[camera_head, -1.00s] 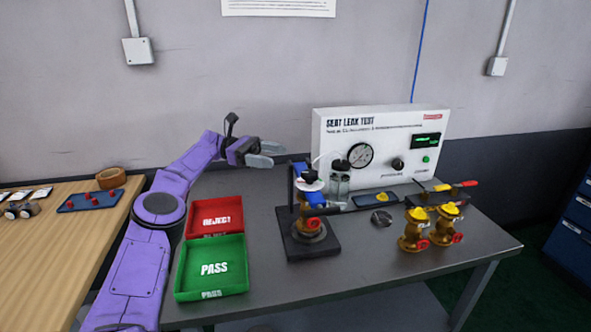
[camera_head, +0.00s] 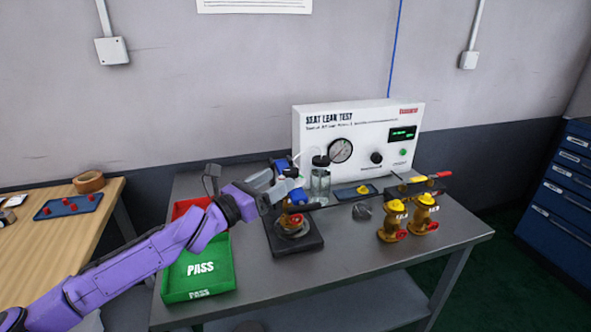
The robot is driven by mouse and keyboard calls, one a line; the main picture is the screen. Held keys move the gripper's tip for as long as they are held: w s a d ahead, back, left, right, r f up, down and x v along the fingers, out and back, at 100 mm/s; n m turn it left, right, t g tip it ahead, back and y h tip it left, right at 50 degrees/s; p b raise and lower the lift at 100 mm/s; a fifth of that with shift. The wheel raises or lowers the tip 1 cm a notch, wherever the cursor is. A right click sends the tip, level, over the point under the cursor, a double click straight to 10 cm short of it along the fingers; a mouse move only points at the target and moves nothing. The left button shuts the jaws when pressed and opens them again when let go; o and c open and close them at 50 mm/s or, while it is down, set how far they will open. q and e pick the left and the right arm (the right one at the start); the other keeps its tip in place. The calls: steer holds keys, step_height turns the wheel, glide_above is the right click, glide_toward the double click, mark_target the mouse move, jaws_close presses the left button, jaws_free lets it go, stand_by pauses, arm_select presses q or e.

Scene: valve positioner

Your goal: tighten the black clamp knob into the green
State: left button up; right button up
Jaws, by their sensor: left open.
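The black clamp fixture (camera_head: 312,243) stands on the grey bench with a brass valve (camera_head: 291,221) in it. My left gripper (camera_head: 274,187) is open at the top of the fixture, with its grey fingers pointing right beside the blue parts (camera_head: 297,197). The gripper covers part of the fixture's top. I cannot make out the black clamp knob or a green mark there, nor whether the fingers touch anything. My right gripper is not in view.
The green PASS tray (camera_head: 228,280) and red REJECT tray (camera_head: 180,208) lie left of the fixture, partly behind my arm. A clear bottle (camera_head: 320,182) stands close behind it. The white test panel (camera_head: 340,122) is at the back; two brass valves (camera_head: 393,225) stand right.

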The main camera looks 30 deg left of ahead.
mark_target(295, 168)
arm_select(q)
steer(key=w+f+y+b, duration=0.1)
steer(key=w, duration=0.2)
steer(key=w+a+y+b, duration=0.1)
steer(key=w+b, duration=0.1)
steer(key=w, duration=0.1)
steer(key=w+f+b, duration=0.1)
steer(key=w, duration=0.2)
steer(key=shift+w+a+f+g+y+b, duration=0.25)
steer(key=shift+w+f+g+y+b, duration=0.1)
steer(key=shift+w+g+y, duration=0.05)
steer(key=shift+w+d+r, duration=0.15)
steer(key=shift+w+r, duration=0.05)
steer(key=shift+w, duration=0.45)
